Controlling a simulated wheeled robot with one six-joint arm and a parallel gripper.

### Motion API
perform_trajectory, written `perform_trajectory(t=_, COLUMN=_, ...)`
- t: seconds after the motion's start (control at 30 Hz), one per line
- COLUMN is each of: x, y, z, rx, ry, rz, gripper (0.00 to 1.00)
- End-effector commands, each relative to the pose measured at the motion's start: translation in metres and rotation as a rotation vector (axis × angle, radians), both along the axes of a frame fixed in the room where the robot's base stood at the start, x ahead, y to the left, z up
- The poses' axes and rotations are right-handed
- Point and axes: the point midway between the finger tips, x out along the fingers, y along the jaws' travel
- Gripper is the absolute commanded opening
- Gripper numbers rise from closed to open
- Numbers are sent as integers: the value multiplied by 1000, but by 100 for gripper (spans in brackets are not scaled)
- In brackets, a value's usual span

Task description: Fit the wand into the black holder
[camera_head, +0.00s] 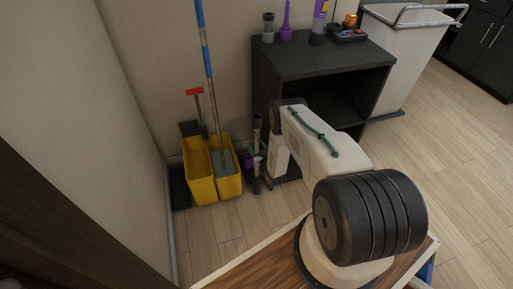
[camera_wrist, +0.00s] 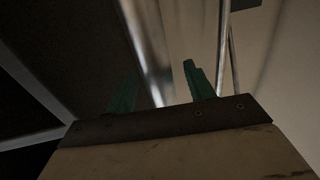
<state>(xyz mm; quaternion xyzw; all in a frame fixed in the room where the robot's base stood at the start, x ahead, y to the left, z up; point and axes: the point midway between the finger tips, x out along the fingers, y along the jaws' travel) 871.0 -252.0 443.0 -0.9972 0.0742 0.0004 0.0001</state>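A dark upright tube (camera_head: 257,135) with a wider top stands on the floor just right of the yellow bucket, close against my arm. It may be the wand or part of the black holder; I cannot tell which. Small dark and purple parts show beside its foot, too small to make out. My gripper (camera_wrist: 160,88) shows two green fingers spread apart in the wrist view, with nothing clearly held between them. A bright, blurred metallic upright strip lies beyond the fingers. In the head view my arm reaches down beside the black cabinet and hides the gripper's tips.
A yellow two-part bucket (camera_head: 199,148) with a blue-handled mop (camera_head: 207,60) stands by the wall. A black open cabinet (camera_head: 316,60) carries a grey nozzle (camera_head: 268,28), purple bottles and a dark tray (camera_head: 347,34). A white cart (camera_head: 408,50) stands right. The right floor is clear.

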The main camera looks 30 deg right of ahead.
Motion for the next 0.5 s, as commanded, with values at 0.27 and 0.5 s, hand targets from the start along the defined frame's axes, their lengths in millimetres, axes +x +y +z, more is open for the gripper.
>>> perform_trajectory(t=0.27, x=-15, y=2, z=-1, rx=1, ry=3, rz=0, gripper=53)
perform_trajectory(t=0.5, x=-56, y=8, z=-1, rx=1, ry=3, rz=-2, gripper=53)
